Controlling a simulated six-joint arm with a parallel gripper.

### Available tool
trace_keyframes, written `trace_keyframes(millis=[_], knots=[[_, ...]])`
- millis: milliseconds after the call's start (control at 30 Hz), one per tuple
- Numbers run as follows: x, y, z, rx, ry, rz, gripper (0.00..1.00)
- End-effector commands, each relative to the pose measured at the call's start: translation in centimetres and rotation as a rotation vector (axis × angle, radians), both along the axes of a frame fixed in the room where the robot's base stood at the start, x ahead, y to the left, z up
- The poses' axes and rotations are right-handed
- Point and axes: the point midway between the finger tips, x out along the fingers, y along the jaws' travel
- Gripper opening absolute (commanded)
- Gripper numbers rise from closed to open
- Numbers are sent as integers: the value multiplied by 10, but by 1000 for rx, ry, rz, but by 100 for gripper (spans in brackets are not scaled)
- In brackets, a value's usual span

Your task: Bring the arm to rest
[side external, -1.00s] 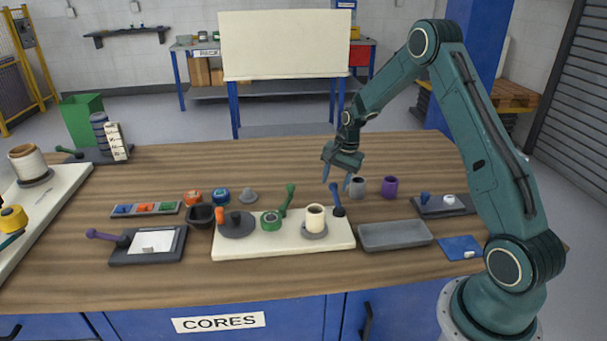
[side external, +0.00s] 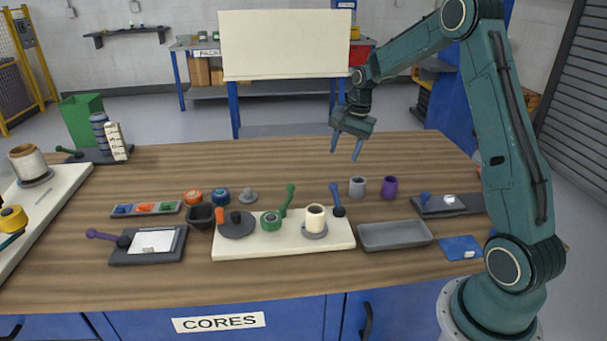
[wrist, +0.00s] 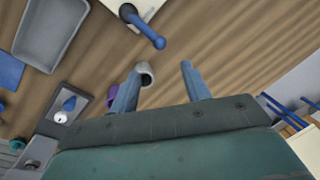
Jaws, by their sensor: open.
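My gripper (side external: 345,148) is open and empty, raised above the back of the wooden table (side external: 270,160). Its two blue-grey fingers point down and stand apart. In the wrist view my gripper (wrist: 156,84) shows wood grain between its fingers. A grey cup (side external: 357,187) and a purple cup (side external: 390,186) stand on the table below and in front of it. In the wrist view the grey cup (wrist: 145,72) is partly behind one finger, and the purple cup (wrist: 112,95) is mostly hidden.
A cream board (side external: 285,243) with a white roller (side external: 315,218), a green roller and levers lies mid-table. A grey tray (side external: 395,236) and a blue mat (side external: 457,247) are at right. A white panel (side external: 285,45) stands behind. The table's back strip is clear.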

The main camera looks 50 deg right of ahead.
Motion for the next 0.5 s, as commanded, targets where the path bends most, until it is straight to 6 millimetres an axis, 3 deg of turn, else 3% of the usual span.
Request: trace_keyframes(millis=[267, 500], knots=[[0, 2, 3, -3, -3, 7, 47], [-6, 23, 27, -33, -20, 87, 47]])
